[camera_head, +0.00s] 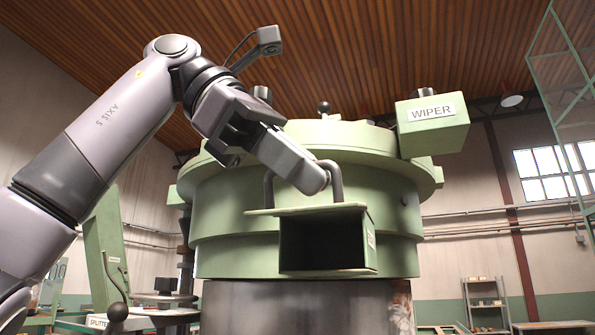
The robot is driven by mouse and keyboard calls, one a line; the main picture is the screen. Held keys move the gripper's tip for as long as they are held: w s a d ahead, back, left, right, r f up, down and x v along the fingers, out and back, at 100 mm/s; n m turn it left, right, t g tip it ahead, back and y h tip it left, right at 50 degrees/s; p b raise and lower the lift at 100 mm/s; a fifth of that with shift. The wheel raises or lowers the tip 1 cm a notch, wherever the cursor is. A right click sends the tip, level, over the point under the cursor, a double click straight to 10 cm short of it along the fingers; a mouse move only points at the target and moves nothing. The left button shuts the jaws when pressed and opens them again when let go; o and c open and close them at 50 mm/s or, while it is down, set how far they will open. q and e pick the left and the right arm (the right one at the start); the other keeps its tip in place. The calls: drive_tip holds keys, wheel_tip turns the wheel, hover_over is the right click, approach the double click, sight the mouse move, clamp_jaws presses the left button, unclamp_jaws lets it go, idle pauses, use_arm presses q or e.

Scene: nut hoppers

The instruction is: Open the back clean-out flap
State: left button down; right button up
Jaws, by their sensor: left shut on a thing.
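The green hopper (225,210) stands in the middle, a round drum with a wide rim. A box-shaped chute juts from its front, and its mouth (322,243) shows dark inside. The clean-out flap (257,212) lies about level along the top of this mouth, seen nearly edge-on, so the mouth is uncovered. A grey bent handle (336,182) stands up from the flap. My left gripper (316,180) comes from the upper left and is shut on the handle's upper bar; its fingers hide part of that bar. My right gripper is not in view.
A green box labelled WIPER (432,122) juts from the hopper's rim at the right. Shelving (485,303) stands far back right. Open air lies before the chute.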

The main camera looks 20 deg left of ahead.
use_arm(q)
drive_tip(key=shift+w+r+n+g, duration=0.2)
drive_tip(key=shift+r+n+g, duration=0.1)
drive_tip(key=shift+g, duration=0.3)
idle(0.4)
drive_tip(key=c, duration=1.2)
unclamp_jaws()
drive_tip(key=shift+c, duration=0.2)
drive_tip(key=shift+r, duration=0.1)
